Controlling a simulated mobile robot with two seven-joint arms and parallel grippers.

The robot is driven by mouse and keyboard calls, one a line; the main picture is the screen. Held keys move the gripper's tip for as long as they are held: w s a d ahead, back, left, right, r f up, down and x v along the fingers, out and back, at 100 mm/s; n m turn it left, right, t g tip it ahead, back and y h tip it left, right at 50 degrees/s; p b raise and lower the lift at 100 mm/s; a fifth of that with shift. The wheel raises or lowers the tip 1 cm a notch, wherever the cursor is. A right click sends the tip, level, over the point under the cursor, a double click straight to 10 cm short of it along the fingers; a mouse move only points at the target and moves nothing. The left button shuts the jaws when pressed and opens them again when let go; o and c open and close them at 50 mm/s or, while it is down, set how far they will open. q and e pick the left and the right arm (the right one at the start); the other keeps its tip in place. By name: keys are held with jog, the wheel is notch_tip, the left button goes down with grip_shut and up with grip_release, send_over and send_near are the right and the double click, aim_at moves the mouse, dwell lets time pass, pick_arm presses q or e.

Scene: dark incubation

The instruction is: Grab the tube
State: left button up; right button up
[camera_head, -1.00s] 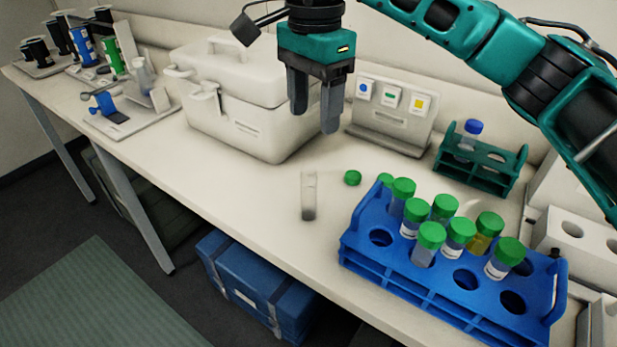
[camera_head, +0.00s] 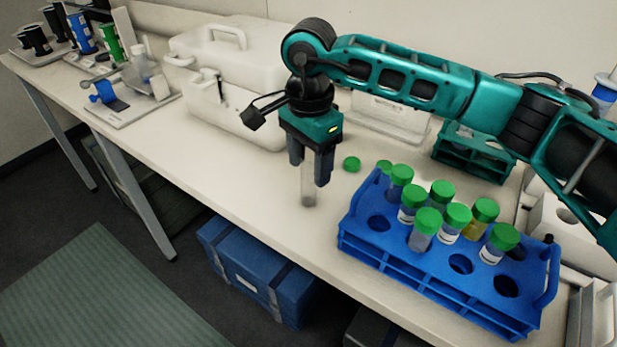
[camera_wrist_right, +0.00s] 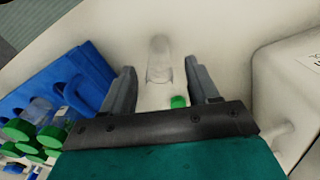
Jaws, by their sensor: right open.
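A clear, uncapped tube (camera_head: 308,191) with a greyish bottom stands upright on the white bench. It also shows in the right wrist view (camera_wrist_right: 160,58), between and just ahead of the fingers. My right gripper (camera_head: 311,171) is open above the bench, pointing down, with its two dark fingers on either side of the tube's upper part. I cannot tell whether either finger touches the tube. A loose green cap (camera_head: 351,164) lies on the bench to the right of the tube. My left gripper is not in view.
A blue rack (camera_head: 395,262) with several green-capped tubes stands close on the right. A white lidded box (camera_head: 215,95) is behind on the left. A green rack (camera_head: 470,160) stands at the back right. The bench's front edge is near; bench left of the tube is clear.

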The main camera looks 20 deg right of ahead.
jog(key=c, duration=1.1)
